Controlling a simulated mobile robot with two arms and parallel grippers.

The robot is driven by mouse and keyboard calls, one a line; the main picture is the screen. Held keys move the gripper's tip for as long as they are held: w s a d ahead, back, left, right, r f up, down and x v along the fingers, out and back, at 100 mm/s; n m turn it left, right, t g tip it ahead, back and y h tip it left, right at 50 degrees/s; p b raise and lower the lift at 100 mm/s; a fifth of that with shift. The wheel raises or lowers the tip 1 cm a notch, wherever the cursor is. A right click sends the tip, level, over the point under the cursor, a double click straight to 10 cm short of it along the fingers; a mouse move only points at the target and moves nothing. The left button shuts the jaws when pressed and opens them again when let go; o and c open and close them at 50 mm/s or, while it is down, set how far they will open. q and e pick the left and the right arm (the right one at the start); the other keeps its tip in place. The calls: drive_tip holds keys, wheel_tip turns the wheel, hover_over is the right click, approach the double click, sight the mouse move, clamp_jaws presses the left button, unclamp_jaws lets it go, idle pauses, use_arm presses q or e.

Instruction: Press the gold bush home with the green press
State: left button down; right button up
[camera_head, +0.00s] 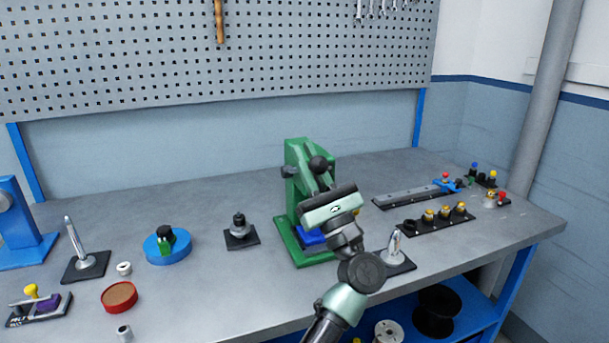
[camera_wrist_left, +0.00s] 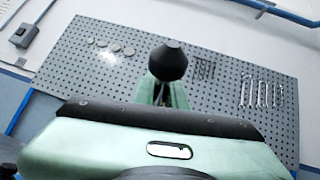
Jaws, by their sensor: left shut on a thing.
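The green press (camera_head: 297,165) stands on the bench in the middle of the head view, with a black ball knob (camera_head: 318,165) on its lever. My left gripper (camera_head: 322,184) is in front of the press at the lever and is shut on it, just by the knob. A blue part (camera_head: 312,238) sits low in the press, partly covered by my gripper. I cannot make out the gold bush at the press. My right gripper is not in view.
A black rail (camera_head: 436,221) with several gold-topped parts lies to the right. A metal post on a black base (camera_head: 397,262) stands close to my arm. A dark fitting (camera_head: 240,232), a blue round stand (camera_head: 167,250) and a red-rimmed dish (camera_head: 119,297) are to the left.

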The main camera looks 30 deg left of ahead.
use_arm(q)
drive_tip(key=shift+f, duration=0.35)
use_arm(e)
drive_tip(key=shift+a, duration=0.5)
use_arm(q)
drive_tip(key=shift+f, duration=0.1)
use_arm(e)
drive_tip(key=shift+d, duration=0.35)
